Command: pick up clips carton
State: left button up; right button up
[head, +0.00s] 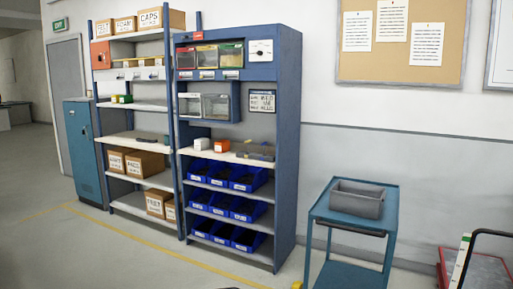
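Several brown cartons with white labels stand on the left shelf rack. On its top shelf the right carton (162,18) seems to read CAPS, with two more cartons (124,24) to its left. Two cartons (144,163) sit on a lower shelf, and more cartons (159,204) sit on the bottom shelf. The lower labels are too small to read surely, so I cannot tell which is the clips carton. Neither of my grippers shows in the head view.
A blue cabinet (288,120) with blue bins (240,208) stands right of the rack. A blue cart (347,276) with a grey tray (358,200) stands farther right. A teal locker (83,150) is at the left. Open floor with a yellow line (150,244) lies before the rack.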

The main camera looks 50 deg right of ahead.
aim_at(201, 143)
jog(key=i+l+z, duration=0.2)
jog(key=i+z, duration=0.2)
jog(key=i+l+z, duration=0.15)
jog(key=i+z, duration=0.65)
jog(key=i+j, duration=0.1)
jog(key=i, duration=0.4)
jog(key=i+j+z, duration=0.15)
jog(key=i, duration=0.35)
jog(key=i+j, duration=0.2)
jog(key=i, duration=0.3)
jog(key=i+j+z, duration=0.1)
jog(key=i, duration=0.4)
